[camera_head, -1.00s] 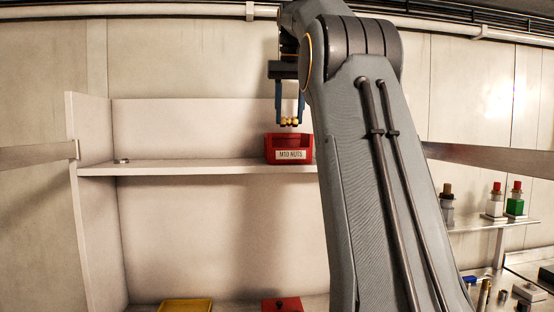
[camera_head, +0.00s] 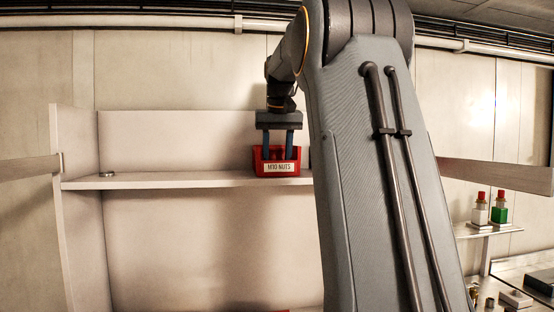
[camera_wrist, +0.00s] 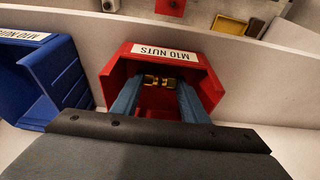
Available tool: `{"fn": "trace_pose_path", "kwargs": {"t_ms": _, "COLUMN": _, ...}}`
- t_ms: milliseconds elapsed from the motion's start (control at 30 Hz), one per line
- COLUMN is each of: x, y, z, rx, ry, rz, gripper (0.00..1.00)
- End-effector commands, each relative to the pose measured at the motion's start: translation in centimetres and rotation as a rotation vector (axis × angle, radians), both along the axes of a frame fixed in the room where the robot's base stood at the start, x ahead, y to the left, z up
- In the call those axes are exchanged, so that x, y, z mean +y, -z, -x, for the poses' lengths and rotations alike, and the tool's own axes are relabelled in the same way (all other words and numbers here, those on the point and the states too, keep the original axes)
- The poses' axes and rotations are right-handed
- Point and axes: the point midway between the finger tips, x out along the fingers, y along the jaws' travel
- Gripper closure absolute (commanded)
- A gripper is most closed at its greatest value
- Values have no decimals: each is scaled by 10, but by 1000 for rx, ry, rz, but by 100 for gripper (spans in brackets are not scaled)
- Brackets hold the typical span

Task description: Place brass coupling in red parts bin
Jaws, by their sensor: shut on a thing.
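The red parts bin (camera_head: 262,170), labelled M10 NUTS, stands on the white shelf; it also shows in the wrist view (camera_wrist: 205,57). My gripper (camera_head: 279,153) points down with its blue fingers reaching into the bin. In the wrist view my gripper (camera_wrist: 158,85) is shut on the brass coupling (camera_wrist: 159,81), which lies across between the fingertips inside the bin's outline. Whether the coupling touches the bin floor cannot be told. In the head view the coupling is hidden by the bin's front wall.
A blue bin (camera_wrist: 52,75) stands left of the red bin in the wrist view. The shelf (camera_head: 190,181) is clear left of the red bin, except a small round metal part (camera_head: 107,174). Red-topped and green items (camera_head: 500,208) stand at the right.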

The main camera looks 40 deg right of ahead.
Motion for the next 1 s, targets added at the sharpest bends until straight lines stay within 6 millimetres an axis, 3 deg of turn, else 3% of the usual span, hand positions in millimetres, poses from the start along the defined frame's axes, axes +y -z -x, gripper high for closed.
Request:
{"fn": "trace_pose_path", "kwargs": {"t_ms": 300, "x": 0, "y": 3, "z": 0, "rx": 0, "ry": 0, "rz": 0, "gripper": 83}}
{"fn": "trace_pose_path", "kwargs": {"t_ms": 333, "x": 0, "y": 3, "z": 0, "rx": 0, "ry": 0, "rz": 0, "gripper": 57}}
{"fn": "trace_pose_path", "kwargs": {"t_ms": 433, "x": 0, "y": 2, "z": 0, "rx": 0, "ry": 0, "rz": 0, "gripper": 41}}
{"fn": "trace_pose_path", "kwargs": {"t_ms": 767, "x": 0, "y": 0, "z": 0, "rx": -1, "ry": 0, "rz": 0, "gripper": 41}}
{"fn": "trace_pose_path", "kwargs": {"t_ms": 1000, "x": 4, "y": -30, "z": 7, "rx": -5, "ry": 0, "rz": 3, "gripper": 41}}
